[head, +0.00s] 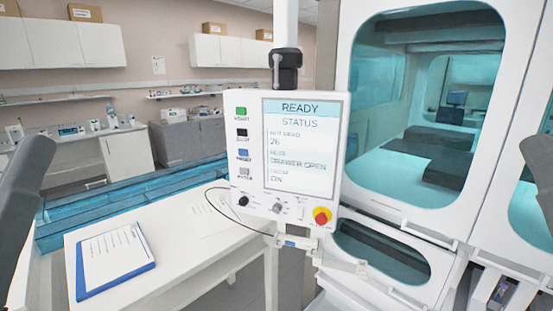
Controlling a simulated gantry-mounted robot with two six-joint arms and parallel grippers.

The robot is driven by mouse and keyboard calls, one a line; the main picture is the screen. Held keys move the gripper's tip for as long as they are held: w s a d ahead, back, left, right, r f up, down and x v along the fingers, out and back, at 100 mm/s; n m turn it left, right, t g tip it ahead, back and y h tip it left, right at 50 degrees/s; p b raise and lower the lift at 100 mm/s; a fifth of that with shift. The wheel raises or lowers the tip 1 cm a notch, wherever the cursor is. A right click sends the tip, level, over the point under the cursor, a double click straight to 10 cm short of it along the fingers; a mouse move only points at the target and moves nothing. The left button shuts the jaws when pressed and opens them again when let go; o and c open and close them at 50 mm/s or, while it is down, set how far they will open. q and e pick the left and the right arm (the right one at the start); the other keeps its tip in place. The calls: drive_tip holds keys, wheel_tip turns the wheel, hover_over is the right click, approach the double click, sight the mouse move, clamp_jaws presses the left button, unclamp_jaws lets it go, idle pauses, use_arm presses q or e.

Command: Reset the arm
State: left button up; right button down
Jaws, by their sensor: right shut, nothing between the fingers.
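A dark grey part of my right arm (546,190) shows at the right edge of the head view, in front of the white machine. My right gripper is shut with nothing in it; its fingertips cannot be made out clearly. A dark grey part of my left arm (22,195) comes in at the left edge, and the left gripper is out of view. Neither arm visibly touches anything. The white control panel (252,225) hangs in the middle, with its screen (300,150) reading READY, STATUS, 26, DRAWER OPEN and ON.
The white machine (420,225) with teal windows fills the right. A white table (190,250) with a blue clipboard (112,258) stands at lower left. Cabinets and counters are far back.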

wheel_tip(320, 180, up, 31)
drive_tip(key=p, duration=2.8)
wheel_tip(320, 180, down, 61)
drive_tip(key=b, duration=6.1)
drive_tip(key=shift+f, duration=0.2)
